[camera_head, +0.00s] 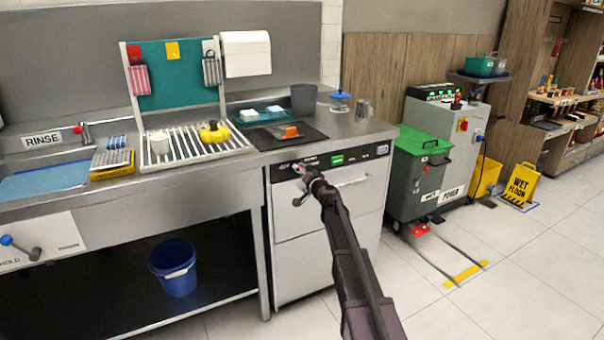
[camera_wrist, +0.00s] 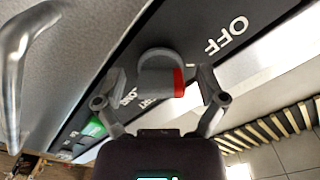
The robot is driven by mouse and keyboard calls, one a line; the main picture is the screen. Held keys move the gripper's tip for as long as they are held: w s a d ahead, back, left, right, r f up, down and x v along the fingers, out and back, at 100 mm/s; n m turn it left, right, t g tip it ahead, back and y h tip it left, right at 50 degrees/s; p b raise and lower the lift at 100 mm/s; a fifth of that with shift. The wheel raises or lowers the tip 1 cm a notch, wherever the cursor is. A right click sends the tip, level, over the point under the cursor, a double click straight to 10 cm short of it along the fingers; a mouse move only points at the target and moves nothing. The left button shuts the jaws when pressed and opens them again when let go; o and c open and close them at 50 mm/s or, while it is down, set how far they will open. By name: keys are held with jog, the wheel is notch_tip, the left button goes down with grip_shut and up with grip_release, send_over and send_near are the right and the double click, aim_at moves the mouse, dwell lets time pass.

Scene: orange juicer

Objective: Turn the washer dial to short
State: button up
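The washer (camera_head: 330,210) is a pale front under the counter with a black control panel (camera_head: 368,154). In the wrist view its dial (camera_wrist: 158,70) is a grey round knob with a red mark on its right side. The OFF label (camera_wrist: 227,37) lies to the right of the dial. Other lettering below and left of it is partly hidden, so I cannot read the short label fully. My gripper (camera_wrist: 161,82) is open, with one finger on each side of the dial and visible gaps.
A metal bar handle (camera_wrist: 14,70) shows left in the wrist view. A green light (camera_head: 337,159) is lit on the panel. The counter above holds a dark mat (camera_head: 265,138) and a slatted rack (camera_head: 180,160). Floor right of the washer is open before a green-lidded bin (camera_head: 422,142).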

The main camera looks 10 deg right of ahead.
jog(key=c, duration=1)
jog(key=shift+o, duration=0.2)
jog(key=shift+m, duration=0.4)
jog(key=m, duration=0.5)
jog(key=shift+r, duration=0.15)
jog(key=m, duration=0.6)
jog(key=shift+w+r+p, duration=0.1)
jog(key=shift+r+p, duration=0.05)
jog(key=shift+p, duration=0.15)
jog(key=o, duration=1.2)
jog(key=shift+c, duration=0.2)
